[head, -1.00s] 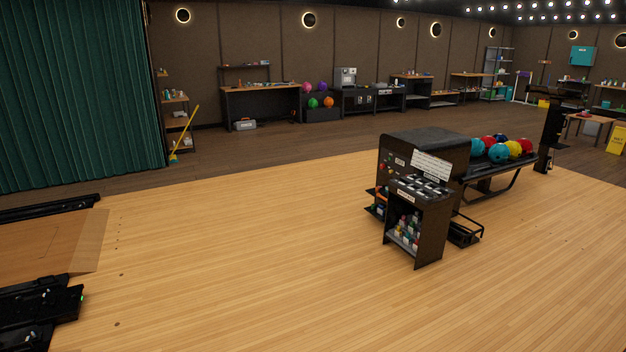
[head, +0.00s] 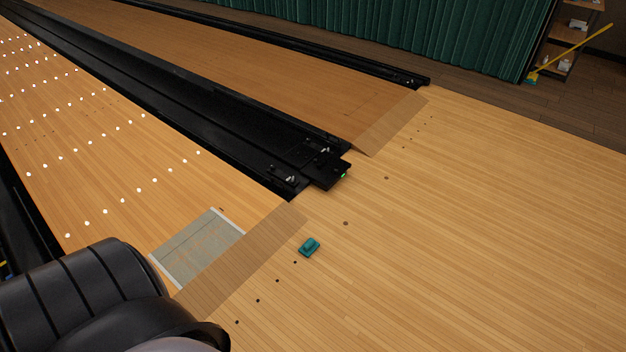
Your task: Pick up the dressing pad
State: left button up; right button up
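A small teal object (head: 309,247), which looks like the dressing pad, lies on the light wood floor in the head view, just right of the darker foul-line strip. Its fine detail is too small to make out. Neither of my grippers shows in the head view. A dark ribbed part of my own body fills the lower left corner and hides the floor there.
A grey-green mat (head: 197,247) lies at the lane's end. A black gutter unit (head: 325,168) with a small green light runs between two lanes. A green curtain (head: 420,35) and a yellow-handled broom (head: 570,55) stand at the back. The floor at right is clear.

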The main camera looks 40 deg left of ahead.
aim_at(310, 245)
jog(key=i+u, duration=0.3)
jog(key=i, duration=0.25)
jog(key=i+l+u, duration=0.2)
jog(key=i+u, duration=0.15)
jog(key=i, duration=0.15)
jog(key=i+l+u, duration=0.3)
jog(key=i, duration=0.2)
